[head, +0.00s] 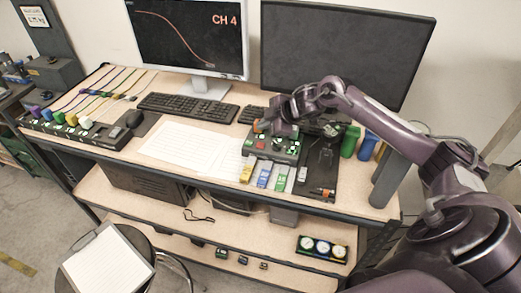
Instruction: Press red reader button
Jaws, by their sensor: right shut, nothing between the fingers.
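A dark reader box (287,148) with small buttons sits near the front edge of the desk. A red button (260,145) shows on its front left part. An orange-red piece (256,126) shows at its back left, beside my gripper. My right gripper (272,130) is shut and empty, pointing down over the back left of the box. The arm comes in from the right. Whether the fingertips touch the box is too small to tell. The gripper hides part of the box's back. My left gripper is out of view.
Yellow, blue, green and grey blocks (263,175) line the box's front. A dark plate (319,170) with a fixture lies to its right. Two monitors (345,50) and a keyboard (188,106) stand behind. Paper sheets (185,145) lie left. Green and blue cylinders (368,146) stand right.

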